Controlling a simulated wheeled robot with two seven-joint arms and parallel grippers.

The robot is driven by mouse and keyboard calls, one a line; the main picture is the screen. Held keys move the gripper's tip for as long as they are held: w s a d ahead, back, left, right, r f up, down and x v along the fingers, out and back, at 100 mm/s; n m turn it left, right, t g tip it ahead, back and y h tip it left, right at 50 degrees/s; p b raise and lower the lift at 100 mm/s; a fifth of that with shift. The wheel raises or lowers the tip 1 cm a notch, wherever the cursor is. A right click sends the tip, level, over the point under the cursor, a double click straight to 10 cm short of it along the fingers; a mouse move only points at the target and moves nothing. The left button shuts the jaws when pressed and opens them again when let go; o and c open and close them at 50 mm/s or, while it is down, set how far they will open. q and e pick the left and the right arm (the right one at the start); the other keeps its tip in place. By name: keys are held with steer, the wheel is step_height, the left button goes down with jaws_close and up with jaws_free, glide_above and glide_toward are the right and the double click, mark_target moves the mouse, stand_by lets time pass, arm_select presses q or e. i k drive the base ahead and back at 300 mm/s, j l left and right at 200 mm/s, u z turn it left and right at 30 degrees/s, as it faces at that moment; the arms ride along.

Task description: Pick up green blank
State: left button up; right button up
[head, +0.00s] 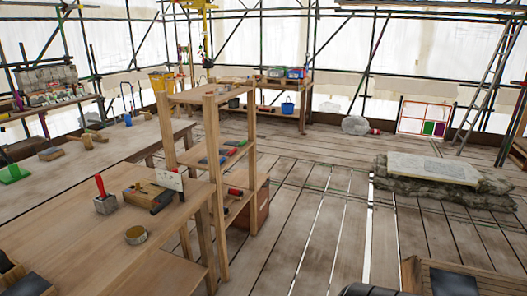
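A green piece (14,173) with an upright part lies on the pale surface at the far left. I cannot tell which of these, if either, is the green blank.
A stone slab (433,168) lies right; the plank floor between is clear.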

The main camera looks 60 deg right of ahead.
mark_target(236, 144)
steer(key=l+z, duration=0.25)
steer(key=l, duration=0.15)
steer(key=i+l+z, duration=0.1)
steer(key=l+z, duration=0.2)
steer(key=i+l+z, duration=0.25)
steer(key=l, duration=0.2)
steer(key=l+z, duration=0.25)
steer(key=i+l, duration=0.15)
steer(key=l, duration=0.2)
steer(key=i+l, duration=0.2)
steer(key=l, duration=0.2)
